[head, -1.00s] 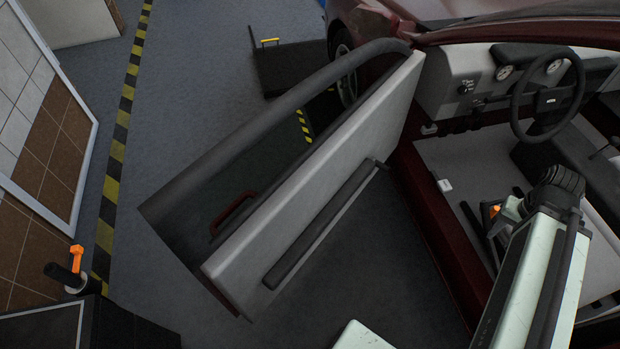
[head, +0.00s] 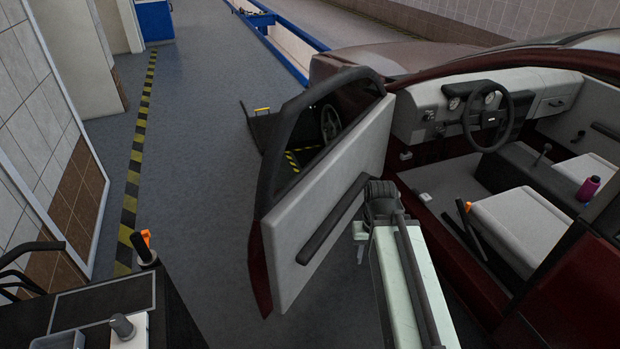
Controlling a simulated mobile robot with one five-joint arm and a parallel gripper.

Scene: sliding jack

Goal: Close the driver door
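The driver door (head: 325,215) of the dark red car (head: 455,235) stands wide open in the head view. Its light grey inner panel faces me, with a long dark armrest bar (head: 333,218) across it and a dark window frame (head: 300,120) above. My pale arm (head: 405,285) rises from the bottom, in front of the door's hinge side and the door opening. Its dark joint overlaps the door panel in the picture; I cannot tell whether it touches. My gripper is not in view, hidden beyond the arm.
The cabin shows a steering wheel (head: 488,122), grey seats and a pink bottle (head: 588,188). A dark cart (head: 95,310) stands at lower left. A tiled wall (head: 45,130) is on the left. Open floor with a yellow-black stripe (head: 133,185) lies between wall and door.

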